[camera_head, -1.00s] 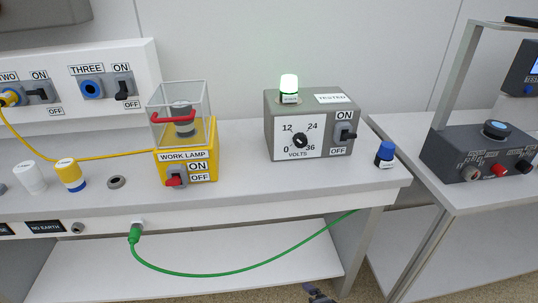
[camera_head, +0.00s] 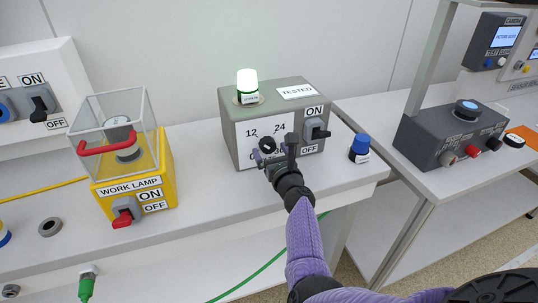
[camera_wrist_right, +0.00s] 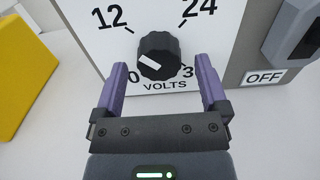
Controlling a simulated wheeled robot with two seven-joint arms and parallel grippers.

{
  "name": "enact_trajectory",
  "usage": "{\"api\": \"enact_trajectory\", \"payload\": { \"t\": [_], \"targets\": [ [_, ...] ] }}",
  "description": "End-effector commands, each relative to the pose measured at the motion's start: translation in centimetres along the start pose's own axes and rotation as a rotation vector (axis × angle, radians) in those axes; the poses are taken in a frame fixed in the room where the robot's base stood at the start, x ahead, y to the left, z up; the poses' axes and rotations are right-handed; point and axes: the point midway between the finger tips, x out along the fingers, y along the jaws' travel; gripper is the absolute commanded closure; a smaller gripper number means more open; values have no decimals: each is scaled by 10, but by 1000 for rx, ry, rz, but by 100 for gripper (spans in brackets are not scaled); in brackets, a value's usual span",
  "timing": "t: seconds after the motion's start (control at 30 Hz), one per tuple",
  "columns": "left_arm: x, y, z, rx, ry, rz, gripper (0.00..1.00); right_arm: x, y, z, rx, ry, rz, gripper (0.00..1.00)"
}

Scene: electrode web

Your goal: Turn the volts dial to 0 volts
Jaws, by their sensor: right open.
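The volts dial is a black ribbed knob (camera_wrist_right: 158,57) on a white panel of a grey box (camera_head: 298,93). It also shows in the head view (camera_head: 267,146). Its white mark lies on the left side of the knob face, toward the 0 and 12 side; the exact setting is hard to tell. My right gripper (camera_head: 274,151) is open in front of the panel. In the right wrist view its purple fingers (camera_wrist_right: 162,66) stand left and right of the knob with gaps. It partly hides the lower numbers in the head view. My left gripper is not in view.
A lit green-white lamp (camera_head: 247,84) tops the box, with an ON/OFF switch (camera_head: 317,129) right of the dial. A yellow work lamp box (camera_head: 152,183) stands left, a blue-capped item (camera_head: 360,147) right. A dark control box (camera_head: 440,130) sits on the right table.

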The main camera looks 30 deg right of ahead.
Motion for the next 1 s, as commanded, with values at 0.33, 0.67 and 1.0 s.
{"api": "enact_trajectory", "payload": {
  "t": [0.33, 0.67, 1.0],
  "targets": [
    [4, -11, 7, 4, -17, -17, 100, 8, 0, 1, -2, 1, 0, 6],
    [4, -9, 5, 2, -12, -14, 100, 8, 0, 0, -2, 1, 0, 72],
    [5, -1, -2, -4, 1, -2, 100, 8, 0, 0, -18, 1, 1, 100]
  ]
}}
